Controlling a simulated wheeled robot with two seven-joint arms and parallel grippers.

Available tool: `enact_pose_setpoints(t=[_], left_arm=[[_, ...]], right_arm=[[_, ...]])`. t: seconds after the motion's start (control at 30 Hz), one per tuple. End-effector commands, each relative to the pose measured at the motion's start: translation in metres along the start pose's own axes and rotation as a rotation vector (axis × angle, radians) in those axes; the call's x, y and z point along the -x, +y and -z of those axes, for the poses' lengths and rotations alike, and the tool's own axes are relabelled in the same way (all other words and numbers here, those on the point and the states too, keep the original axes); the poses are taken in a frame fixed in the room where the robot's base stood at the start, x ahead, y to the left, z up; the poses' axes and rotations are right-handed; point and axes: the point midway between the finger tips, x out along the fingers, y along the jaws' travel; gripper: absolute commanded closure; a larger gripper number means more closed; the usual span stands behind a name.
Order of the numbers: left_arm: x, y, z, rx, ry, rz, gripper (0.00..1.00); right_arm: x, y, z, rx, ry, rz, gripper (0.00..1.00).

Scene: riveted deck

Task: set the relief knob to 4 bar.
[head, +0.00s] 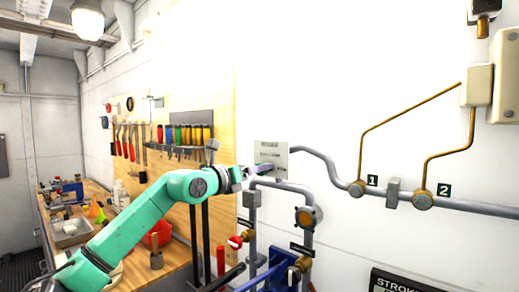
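My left arm reaches in from the lower left, and its gripper (254,171) is at a light grey plate (272,150) on the white wall. The fingertips are small and overlap the plate's lower part, so I cannot tell whether they touch it or are open or shut. A small purple patch shows at the fingertips; I cannot tell what it belongs to. Markings on the plate are too small to read. I cannot make out a relief knob or its setting for certain; one at the plate would be partly hidden by the gripper. My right gripper is not in view.
Grey pipes run around the plate, with a round orange-rimmed fitting (307,217) below right. A red-handled valve (235,242) is below. A cluttered workbench (178,255) stands left.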

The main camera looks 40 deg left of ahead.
Motion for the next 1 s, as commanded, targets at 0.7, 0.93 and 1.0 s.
enact_pose_setpoints(t=[0.7, 0.93, 1.0], left_arm=[[-0.0139, -0.0009, 0.0018, -0.002, 0.002, 0.001, 1.00], [-0.0138, -0.0008, 0.0015, 0.032, 0.002, 0.001, 1.00], [-0.0138, -0.0008, 0.0014, 0.057, 0.001, 0.001, 1.00]], right_arm=[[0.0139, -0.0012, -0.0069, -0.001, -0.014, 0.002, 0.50], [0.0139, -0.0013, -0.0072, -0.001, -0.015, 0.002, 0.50], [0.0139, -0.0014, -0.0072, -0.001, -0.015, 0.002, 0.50]])
